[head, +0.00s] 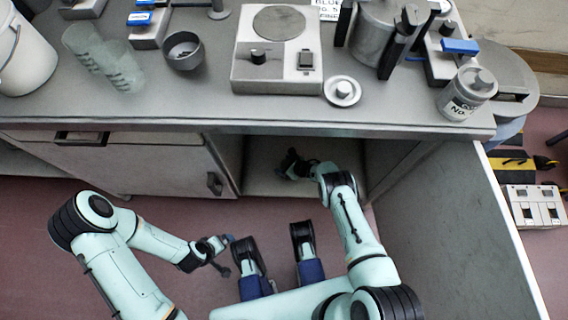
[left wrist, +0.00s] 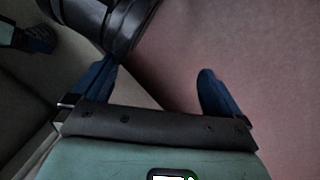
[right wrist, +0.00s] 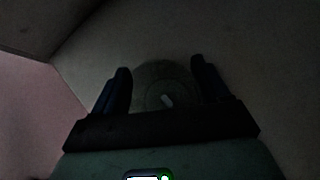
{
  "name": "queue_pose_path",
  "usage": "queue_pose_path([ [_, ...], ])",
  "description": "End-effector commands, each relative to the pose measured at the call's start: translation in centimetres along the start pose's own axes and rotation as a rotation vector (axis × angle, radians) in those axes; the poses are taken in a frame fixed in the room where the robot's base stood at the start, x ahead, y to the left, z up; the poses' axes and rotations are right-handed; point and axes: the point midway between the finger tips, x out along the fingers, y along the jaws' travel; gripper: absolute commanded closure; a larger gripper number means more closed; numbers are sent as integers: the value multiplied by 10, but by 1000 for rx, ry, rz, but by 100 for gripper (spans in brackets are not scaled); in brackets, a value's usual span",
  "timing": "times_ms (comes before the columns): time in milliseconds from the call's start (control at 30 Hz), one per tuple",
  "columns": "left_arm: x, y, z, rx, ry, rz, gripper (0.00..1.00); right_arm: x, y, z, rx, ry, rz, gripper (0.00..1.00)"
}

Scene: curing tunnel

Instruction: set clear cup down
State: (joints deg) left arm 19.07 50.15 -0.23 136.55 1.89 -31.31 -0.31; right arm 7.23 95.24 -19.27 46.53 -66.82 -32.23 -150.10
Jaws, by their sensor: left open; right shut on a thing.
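A clear cup (right wrist: 160,78) shows dimly in the right wrist view as a round, see-through shape between the fingers. My right gripper (right wrist: 162,85) is shut on it. In the head view my right gripper (head: 292,165) reaches into the open cupboard (head: 262,183) under the bench; I cannot make out the cup there. Whether the cup touches the cupboard floor is too dark to tell. My left gripper (head: 222,258) is open and empty in front of the bench, and its spread fingers show in the left wrist view (left wrist: 155,85).
The cupboard door (head: 450,220) stands open on the right. On the bench (head: 210,108) are two other clear cups (head: 122,68), a dark bowl (head: 183,50), a hotplate-like device (head: 278,70) and a lidded jar (head: 467,92). A power strip (head: 535,207) lies right of the door.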

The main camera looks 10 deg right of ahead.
Motion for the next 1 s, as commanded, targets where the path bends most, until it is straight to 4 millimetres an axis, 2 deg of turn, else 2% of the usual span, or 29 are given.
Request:
queue_pose_path([
  [200,3,-3,3,-3,-11,-5,0,2,0,-2,0,0,0,54],
  [233,3,-3,3,-3,-11,-5,0,2,0,-2,0,0,0,15],
  [267,3,-3,3,-3,-10,-5,0,2,0,-2,0,0,0,6],
  [300,2,-3,3,-3,-10,-5,0,2,0,-1,0,0,0,0],
  [633,-3,2,-2,2,7,3,0,-3,0,1,1,1,0,0],
  [900,-44,35,-27,34,96,59,0,-40,-1,5,2,0,-1,0],
  [1000,-57,36,1,38,15,56,0,-58,-1,5,2,0,-1,0],
])
